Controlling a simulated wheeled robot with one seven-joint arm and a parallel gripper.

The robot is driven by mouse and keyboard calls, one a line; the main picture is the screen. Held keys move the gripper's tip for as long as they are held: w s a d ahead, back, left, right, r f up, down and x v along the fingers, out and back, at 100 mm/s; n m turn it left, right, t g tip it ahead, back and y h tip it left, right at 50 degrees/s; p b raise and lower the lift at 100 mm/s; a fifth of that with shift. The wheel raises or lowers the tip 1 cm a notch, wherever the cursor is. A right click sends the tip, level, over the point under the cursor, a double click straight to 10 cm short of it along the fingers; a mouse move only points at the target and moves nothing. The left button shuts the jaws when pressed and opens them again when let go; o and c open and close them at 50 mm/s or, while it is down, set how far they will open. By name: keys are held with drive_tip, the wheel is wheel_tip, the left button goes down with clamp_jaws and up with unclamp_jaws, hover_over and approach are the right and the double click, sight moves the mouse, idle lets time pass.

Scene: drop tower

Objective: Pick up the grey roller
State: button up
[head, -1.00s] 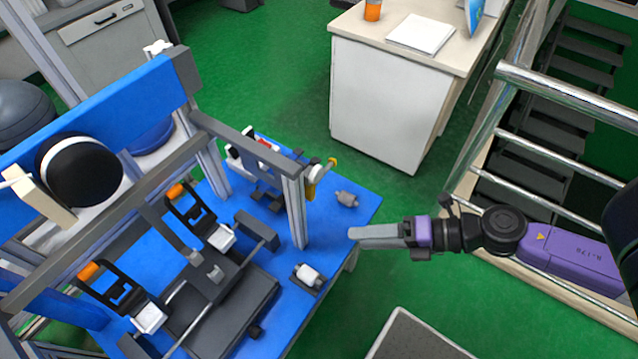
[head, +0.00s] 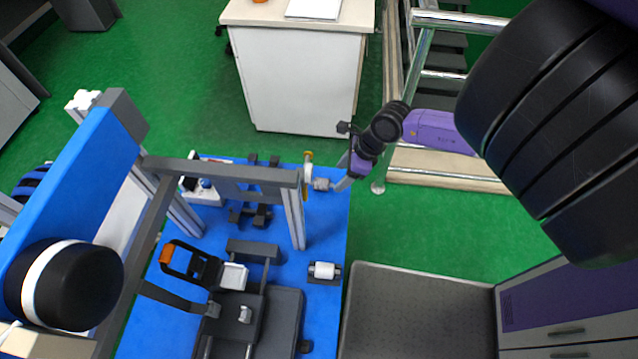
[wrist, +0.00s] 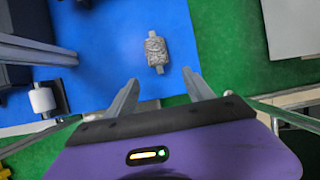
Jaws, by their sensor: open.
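The grey roller (head: 321,184) lies on the blue tabletop near its right edge, beside the metal upright. It also shows in the wrist view (wrist: 155,52), a mottled grey cylinder with a thin stub at each end. My gripper (wrist: 162,77) is open and empty, with its fingers spread on the near side of the roller. The roller lies just beyond the fingertips, roughly in line with the gap. In the head view my gripper (head: 342,177) is just right of the roller, over the table's edge. I cannot tell its height above the table.
A metal upright (head: 293,218) with a grey crossbar stands left of the roller. A white roller in a dark holder (head: 323,270) is nearer on the table. A white cabinet (head: 298,85) stands beyond, and steel railings (head: 450,165) lie to the right.

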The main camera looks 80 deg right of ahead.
sight(333, 185)
drive_tip(key=x, duration=0.5)
drive_tip(key=shift+f, duration=0.4)
clamp_jaws()
